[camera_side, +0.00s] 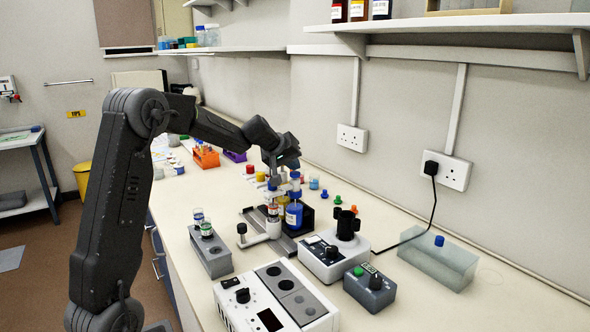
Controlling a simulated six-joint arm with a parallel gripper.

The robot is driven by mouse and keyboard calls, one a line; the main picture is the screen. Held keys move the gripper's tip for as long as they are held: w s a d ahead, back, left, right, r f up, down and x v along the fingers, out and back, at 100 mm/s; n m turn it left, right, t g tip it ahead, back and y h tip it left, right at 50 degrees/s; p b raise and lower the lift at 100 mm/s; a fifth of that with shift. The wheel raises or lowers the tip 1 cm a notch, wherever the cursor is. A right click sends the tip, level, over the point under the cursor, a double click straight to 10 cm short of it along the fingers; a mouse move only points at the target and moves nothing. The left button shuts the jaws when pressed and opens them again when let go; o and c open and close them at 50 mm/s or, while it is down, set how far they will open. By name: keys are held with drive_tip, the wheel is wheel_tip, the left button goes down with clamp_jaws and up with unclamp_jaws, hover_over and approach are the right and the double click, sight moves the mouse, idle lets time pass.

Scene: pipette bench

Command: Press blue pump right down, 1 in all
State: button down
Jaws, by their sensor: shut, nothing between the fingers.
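The blue pump (295,194) tops a bottle with a blue body and pale label (294,214), which stands upright in a dark holder near the middle of the bench. My gripper (281,175) points down just above the bottle group, close to the pump's head. Its fingers are shut and empty. The fingertips are small and partly merge with the bottle tops, so I cannot tell whether they touch the pump. Another bottle with a red and white label (272,211) stands just left of the blue one.
A grey block with two vials (212,256) stands left. A white device with a black socket (333,257), a small grey control box (370,290) and a larger white instrument (275,300) stand in front. A translucent box (438,262) is at right. Small coloured caps lie behind.

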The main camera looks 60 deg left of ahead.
sight(293, 172)
drive_tip(key=shift+f, duration=0.4)
idle(0.3)
drive_tip(key=shift+r, duration=1.65)
drive_tip(key=shift+r, duration=2.5)
